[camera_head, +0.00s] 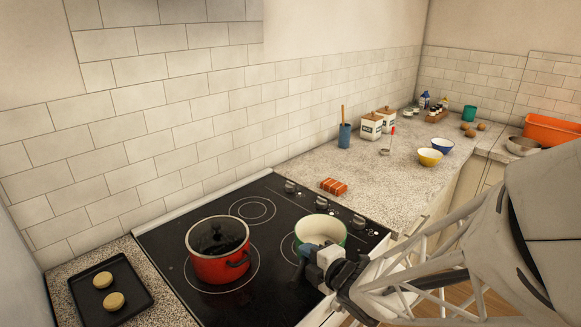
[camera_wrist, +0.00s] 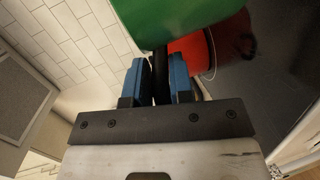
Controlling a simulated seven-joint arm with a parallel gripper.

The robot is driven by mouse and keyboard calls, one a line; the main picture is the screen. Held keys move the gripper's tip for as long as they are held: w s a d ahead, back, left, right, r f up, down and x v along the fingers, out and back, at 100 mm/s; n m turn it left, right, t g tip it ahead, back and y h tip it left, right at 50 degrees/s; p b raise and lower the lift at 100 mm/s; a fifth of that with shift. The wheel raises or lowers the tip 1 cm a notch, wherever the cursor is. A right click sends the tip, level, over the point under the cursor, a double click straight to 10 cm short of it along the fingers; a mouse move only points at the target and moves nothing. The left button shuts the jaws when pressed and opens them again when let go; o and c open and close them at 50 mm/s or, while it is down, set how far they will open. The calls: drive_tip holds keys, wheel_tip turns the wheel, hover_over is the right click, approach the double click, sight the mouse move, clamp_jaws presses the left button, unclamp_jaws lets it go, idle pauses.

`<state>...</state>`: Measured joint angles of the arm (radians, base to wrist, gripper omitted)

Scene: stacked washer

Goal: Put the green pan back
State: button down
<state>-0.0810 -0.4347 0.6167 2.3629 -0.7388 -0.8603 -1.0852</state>
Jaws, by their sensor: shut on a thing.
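The green pan (camera_head: 323,221), with a pale inside, is at the right front of the black cooktop (camera_head: 180,226), over or on the front right burner ring. I cannot tell whether its base touches the glass. Its green side (camera_wrist: 190,18) fills the top of the wrist view. My gripper (camera_head: 318,256) is at the pan's near side. Its blue fingers (camera_wrist: 160,80) are shut on the pan's dark handle (camera_wrist: 160,80), which runs between them. The gripper hides part of the pan's near side and the burner ring.
A red pot (camera_head: 219,262) with a dark handle stands on the front left burner, close left of the pan. A black tray (camera_head: 110,292) with two round buns lies at far left. A folded orange cloth (camera_head: 333,187) lies behind the knobs. The rear burner (camera_head: 252,209) is bare.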

sight(298, 238)
drive_tip(key=shift+w+a+f, duration=0.1)
drive_tip(key=shift+w+a, duration=0.15)
drive_tip(key=shift+w, duration=0.75)
drive_tip(key=shift+w+a+f, duration=0.1)
drive_tip(key=shift+w+a, duration=0.15)
drive_tip(key=shift+w, duration=0.7)
drive_tip(key=shift+w+a+f, duration=0.1)
drive_tip(key=shift+w+a, duration=0.15)
drive_tip(key=shift+w, duration=0.75)
drive_tip(key=shift+f, duration=1.7)
drive_tip(key=shift+f, duration=0.15)
drive_tip(key=c, duration=1)
unclamp_jaws()
drive_tip(key=shift+s+d, duration=0.1)
drive_tip(key=v, duration=1.1)
drive_tip(key=shift+s+d+r, duration=0.2)
drive_tip(key=shift+s+r, duration=0.05)
